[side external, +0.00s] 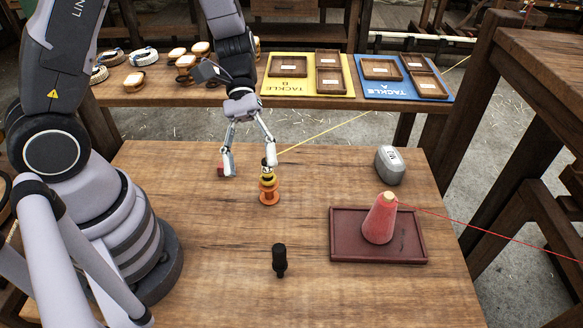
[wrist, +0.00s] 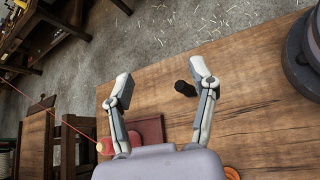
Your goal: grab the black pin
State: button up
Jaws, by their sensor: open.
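The black pin (side external: 279,260) stands upright on the bare table, toward the front in the side view. In the wrist view the black pin (wrist: 185,89) shows between the fingers, closer to the right one. My gripper (side external: 248,162) is open, with nothing visible between its fingers. It hangs over the table, farther back than the pin and apart from it. In the wrist view both fingers of my gripper (wrist: 161,78) are spread wide.
An orange spool (side external: 268,190) with yellow line stands by my right finger; I cannot tell whether they touch. A red cone (side external: 379,222) with red line stands in a dark red tray (side external: 408,257). A grey block (side external: 389,166) sits behind. Table around the pin is clear.

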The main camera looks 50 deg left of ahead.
aim_at(277, 244)
jog(key=d+f+n+h, duration=0.1)
jog(key=f+n, duration=0.1)
jog(key=f, duration=0.3)
jog(key=d+f+n+h, duration=0.1)
jog(key=d+f+n, duration=0.1)
jog(key=f, duration=0.4)
jog(key=d+f+n+h, duration=0.1)
jog(key=d+f+n, duration=0.1)
jog(key=f, duration=0.4)
jog(key=shift+d+h, duration=0.2)
jog(key=shift+h, duration=0.2)
jog(key=shift+s+d+f+t, duration=0.2)
jog(key=shift+d+t, duration=0.1)
jog(key=shift+d, duration=0.1)
jog(key=shift+r, duration=0.1)
grip_shut()
